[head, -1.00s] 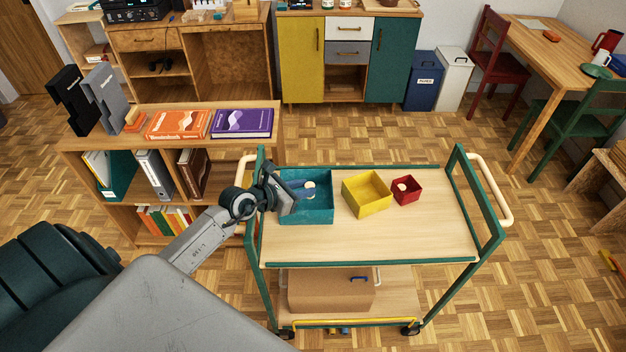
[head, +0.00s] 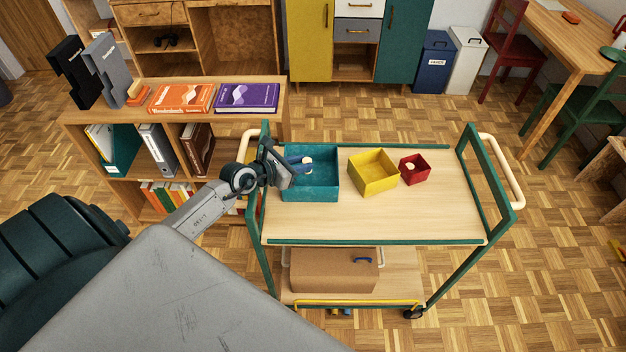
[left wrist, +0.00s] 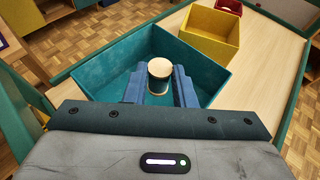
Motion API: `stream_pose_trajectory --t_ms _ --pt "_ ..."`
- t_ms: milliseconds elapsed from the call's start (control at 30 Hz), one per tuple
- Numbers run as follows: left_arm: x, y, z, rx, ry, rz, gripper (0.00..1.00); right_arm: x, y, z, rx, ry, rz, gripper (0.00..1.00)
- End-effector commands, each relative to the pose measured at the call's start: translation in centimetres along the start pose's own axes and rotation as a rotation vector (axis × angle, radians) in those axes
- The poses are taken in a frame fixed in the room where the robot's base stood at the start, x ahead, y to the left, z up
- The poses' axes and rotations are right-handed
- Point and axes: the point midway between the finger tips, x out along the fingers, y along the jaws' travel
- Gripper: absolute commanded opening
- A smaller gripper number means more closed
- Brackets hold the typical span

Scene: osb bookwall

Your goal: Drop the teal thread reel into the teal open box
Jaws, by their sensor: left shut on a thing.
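The teal open box (head: 310,188) stands at the left end of the trolley's top shelf. My left gripper (head: 305,165) reaches in from the left, with its fingertips over the box. In the left wrist view its two blue fingers (left wrist: 158,88) are shut on the thread reel (left wrist: 159,68), which has a pale round end and dark sides. The reel is within the outline of the teal box (left wrist: 105,62); I cannot tell its exact height above the floor of the box. My right gripper is not in view.
A yellow open box (head: 373,175) and a small red open box (head: 414,170) stand to the right on the trolley (head: 390,225). The trolley's right and front parts are clear. A low bookshelf (head: 130,95) stands behind left.

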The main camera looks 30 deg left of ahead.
Motion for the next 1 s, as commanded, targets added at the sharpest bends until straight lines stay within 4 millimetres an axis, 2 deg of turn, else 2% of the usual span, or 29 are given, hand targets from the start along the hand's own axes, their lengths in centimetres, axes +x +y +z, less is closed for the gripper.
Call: stream_pose_trajectory --t_ms 267,300,400,767,967,1000 --pt "0.1 0.0 -0.1 0.001 0.000 0.000 0.02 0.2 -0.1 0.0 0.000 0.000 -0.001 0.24" --pt "0.1 0.0 -0.1 0.000 0.000 0.000 0.29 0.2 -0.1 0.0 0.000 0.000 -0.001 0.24" --pt "0.1 0.0 -0.1 0.000 0.000 0.000 0.49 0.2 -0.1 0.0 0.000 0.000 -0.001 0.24" --pt "-0.1 0.0 0.2 0.003 -0.001 0.000 0.49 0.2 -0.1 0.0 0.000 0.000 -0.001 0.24" --pt "-1.2 0.0 3.0 0.008 -0.002 -0.001 0.49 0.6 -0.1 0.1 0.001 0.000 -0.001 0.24" --pt "-1.7 -0.6 3.0 0.005 0.000 -0.002 0.49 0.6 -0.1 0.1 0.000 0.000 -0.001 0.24"
